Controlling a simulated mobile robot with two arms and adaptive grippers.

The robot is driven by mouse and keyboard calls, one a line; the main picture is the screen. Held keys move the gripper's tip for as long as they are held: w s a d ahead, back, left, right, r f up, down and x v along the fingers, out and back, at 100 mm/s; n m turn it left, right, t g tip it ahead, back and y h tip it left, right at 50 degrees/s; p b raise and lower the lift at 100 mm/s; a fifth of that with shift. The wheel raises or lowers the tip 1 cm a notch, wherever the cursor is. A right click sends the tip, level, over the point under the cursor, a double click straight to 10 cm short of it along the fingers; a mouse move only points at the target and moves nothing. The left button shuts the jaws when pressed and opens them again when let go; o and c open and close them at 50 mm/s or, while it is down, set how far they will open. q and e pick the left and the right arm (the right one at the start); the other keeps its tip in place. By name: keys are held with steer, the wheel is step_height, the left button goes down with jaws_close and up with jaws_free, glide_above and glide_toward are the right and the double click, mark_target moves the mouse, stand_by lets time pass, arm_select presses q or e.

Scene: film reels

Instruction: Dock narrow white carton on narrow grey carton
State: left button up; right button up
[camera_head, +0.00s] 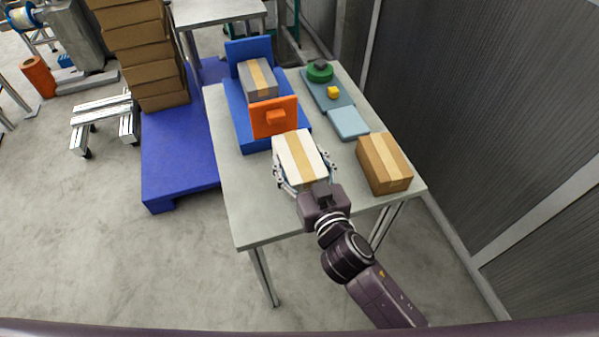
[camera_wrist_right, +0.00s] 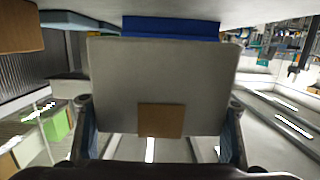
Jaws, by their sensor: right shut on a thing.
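The narrow white carton (camera_head: 296,154), with a tan tape strip, is between the fingers of my right gripper (camera_head: 305,184), which is shut on its sides. In the right wrist view the carton (camera_wrist_right: 160,80) fills the middle between the fingers (camera_wrist_right: 160,135). The narrow grey carton (camera_head: 259,79), also taped, sits on a blue fixture (camera_head: 236,100) with a raised back wall. An upright orange plate (camera_head: 272,118) with a knob stands on the fixture between the two cartons. My left gripper is not in view.
A brown carton (camera_head: 384,163) stands right of the white one on the grey table (camera_head: 257,215). A light blue pad (camera_head: 347,122) and a blue-grey board (camera_head: 328,94) with a green round piece (camera_head: 320,72) and a yellow block (camera_head: 333,92) lie behind. The table's front left is clear.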

steer(key=shift+f+b, duration=0.55)
steer(key=shift+f, duration=1.65)
steer(key=shift+f, duration=0.2)
steer(key=o, duration=1.6)
steer(key=shift+o, duration=0.2)
steer(key=shift+r, duration=0.15)
